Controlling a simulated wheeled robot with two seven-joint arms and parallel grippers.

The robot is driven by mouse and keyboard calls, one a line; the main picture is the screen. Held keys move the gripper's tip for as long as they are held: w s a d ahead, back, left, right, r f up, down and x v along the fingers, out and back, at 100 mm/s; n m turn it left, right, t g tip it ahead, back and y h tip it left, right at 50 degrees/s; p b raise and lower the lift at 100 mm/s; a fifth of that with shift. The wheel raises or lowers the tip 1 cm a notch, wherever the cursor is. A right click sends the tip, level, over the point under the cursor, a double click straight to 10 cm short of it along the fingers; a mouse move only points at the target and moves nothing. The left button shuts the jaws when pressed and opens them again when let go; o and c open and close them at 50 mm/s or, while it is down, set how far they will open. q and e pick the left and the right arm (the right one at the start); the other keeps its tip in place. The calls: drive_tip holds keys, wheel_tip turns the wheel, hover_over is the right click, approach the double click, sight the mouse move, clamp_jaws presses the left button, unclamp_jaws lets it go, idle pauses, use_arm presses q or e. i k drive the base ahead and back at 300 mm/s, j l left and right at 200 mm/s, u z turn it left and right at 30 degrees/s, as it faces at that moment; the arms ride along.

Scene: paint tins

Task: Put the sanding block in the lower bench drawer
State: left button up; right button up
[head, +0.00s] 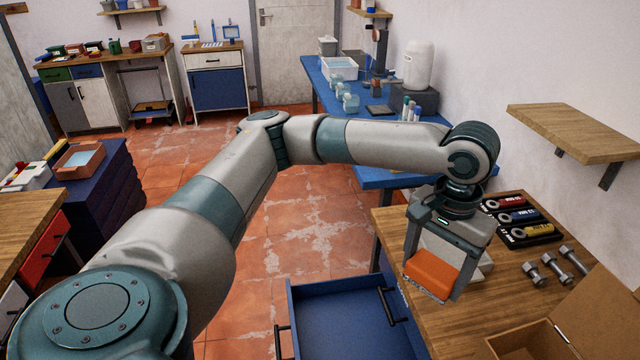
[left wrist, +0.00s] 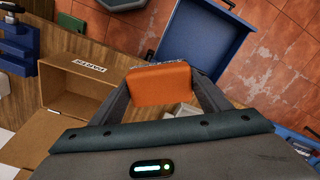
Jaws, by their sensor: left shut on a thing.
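The orange sanding block (head: 432,272) is held between the fingers of my left gripper (head: 430,288), which is shut on it above the front part of the wooden bench (head: 402,228). The block also shows in the left wrist view (left wrist: 160,84), gripped between both fingers. A blue drawer (head: 340,322) is pulled out from the bench, below and to the left of the gripper, and looks empty. The drawer shows in the left wrist view too (left wrist: 205,45). Whether it is the lower one is hard to tell. My right gripper is not in view.
Bolts (head: 545,268) and a tray of coloured cylinders (head: 520,220) lie on the bench. An open cardboard box (head: 520,343) stands at its near right. A wall shelf (head: 575,132) juts out above. A blue vise (left wrist: 15,45) shows in the left wrist view.

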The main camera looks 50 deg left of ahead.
sight(355, 337)
drive_tip(key=i+j, duration=0.15)
drive_tip(key=j, duration=0.2)
drive_tip(key=i+j+u, duration=0.15)
drive_tip(key=j, duration=0.2)
drive_tip(key=i+j, duration=0.15)
drive_tip(key=j, duration=0.2)
